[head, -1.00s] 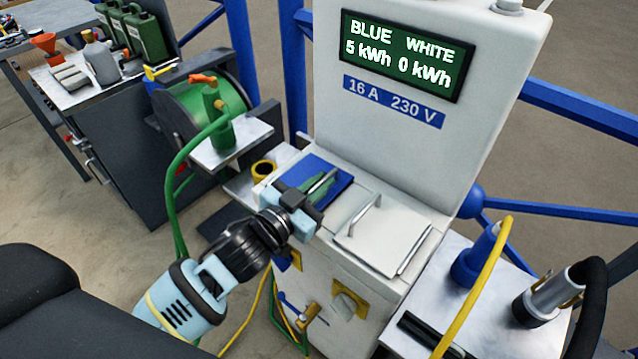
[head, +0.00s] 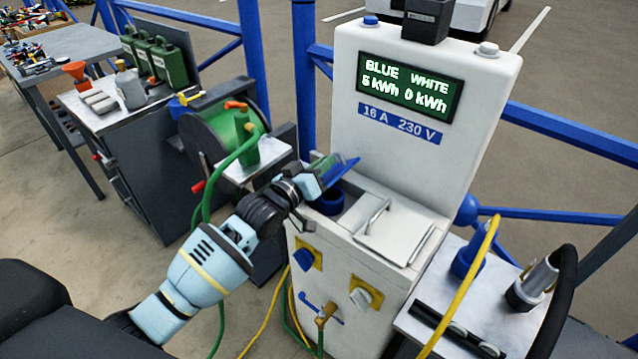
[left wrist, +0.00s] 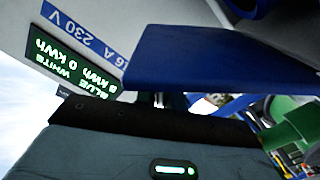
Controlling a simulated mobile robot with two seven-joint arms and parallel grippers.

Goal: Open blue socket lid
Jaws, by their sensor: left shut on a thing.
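The blue socket lid (head: 338,171) is tilted up from the top of the white power pedestal (head: 425,110), and a round blue socket (head: 329,200) shows below it. My left gripper (head: 318,178) is at the lid and shut; the lid's handle is hidden by the gripper in the head view. In the left wrist view the lid (left wrist: 220,70) is a broad blue plate close above the dark gripper (left wrist: 150,120). The white socket lid (head: 396,232) beside it is closed. My right gripper is not in view.
A green hose reel (head: 215,135) and a green nozzle on a shelf stand left of the pedestal. A side table (head: 480,300) with a blue plug (head: 468,255), yellow cable and black-cabled connector is at the right. Knobs and a tap are on the pedestal's front.

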